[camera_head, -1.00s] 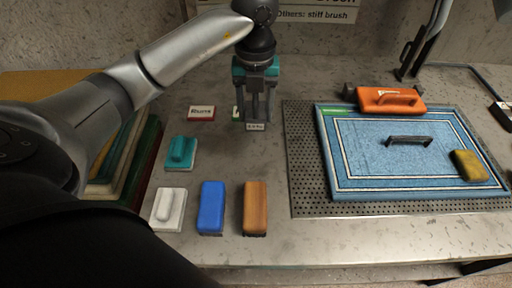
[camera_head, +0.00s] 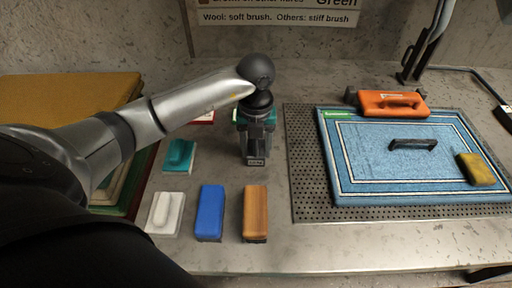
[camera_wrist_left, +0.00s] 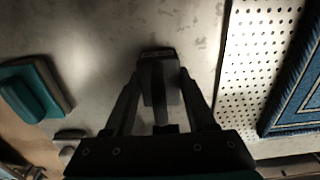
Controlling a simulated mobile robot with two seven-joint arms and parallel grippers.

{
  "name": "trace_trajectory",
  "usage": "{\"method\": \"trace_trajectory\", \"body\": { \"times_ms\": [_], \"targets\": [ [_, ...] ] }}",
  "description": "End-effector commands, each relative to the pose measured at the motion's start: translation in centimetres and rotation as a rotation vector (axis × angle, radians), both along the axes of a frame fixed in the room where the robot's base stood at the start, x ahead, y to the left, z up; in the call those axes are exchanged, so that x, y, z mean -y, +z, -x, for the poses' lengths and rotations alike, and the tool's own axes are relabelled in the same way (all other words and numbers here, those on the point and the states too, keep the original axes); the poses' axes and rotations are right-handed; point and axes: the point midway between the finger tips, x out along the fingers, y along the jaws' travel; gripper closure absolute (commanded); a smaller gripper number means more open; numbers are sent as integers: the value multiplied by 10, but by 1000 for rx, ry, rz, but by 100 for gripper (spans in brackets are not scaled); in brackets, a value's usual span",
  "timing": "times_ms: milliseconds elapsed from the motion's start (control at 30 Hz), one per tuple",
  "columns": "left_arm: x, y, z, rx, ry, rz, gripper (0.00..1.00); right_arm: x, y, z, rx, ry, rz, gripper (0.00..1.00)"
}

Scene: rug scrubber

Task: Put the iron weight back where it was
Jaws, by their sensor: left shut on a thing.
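My left gripper (camera_head: 258,140) points down over the bench, left of the perforated plate, shut on a small dark grey block with a pale label (camera_head: 256,161), apparently the iron weight. In the left wrist view the block (camera_wrist_left: 158,55) sits between the fingers of the left gripper (camera_wrist_left: 160,92), over bare grey bench. I cannot tell whether its underside touches the bench. The label's writing is too small to read. My right gripper is not in view.
Bench between is clear.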

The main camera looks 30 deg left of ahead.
Motion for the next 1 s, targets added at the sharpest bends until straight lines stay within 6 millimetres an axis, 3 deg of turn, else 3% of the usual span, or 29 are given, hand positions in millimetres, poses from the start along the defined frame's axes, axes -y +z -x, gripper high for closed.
{"method": "trace_trajectory", "body": {
  "times_ms": [267, 300, 533, 867, 1000],
  "targets": [
    [0, 0, -2, 6, 1, 1, 100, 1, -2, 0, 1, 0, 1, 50],
    [0, -2, 0, 1, 1, -1, 41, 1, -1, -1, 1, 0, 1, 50],
    [0, -1, 0, 1, 1, -1, 15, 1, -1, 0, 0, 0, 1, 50],
    [0, 3, 0, 1, 1, -1, 14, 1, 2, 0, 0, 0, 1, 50],
    [-1, 23, -2, 6, 2, 0, 14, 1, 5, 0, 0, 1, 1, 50]
  ]
}}
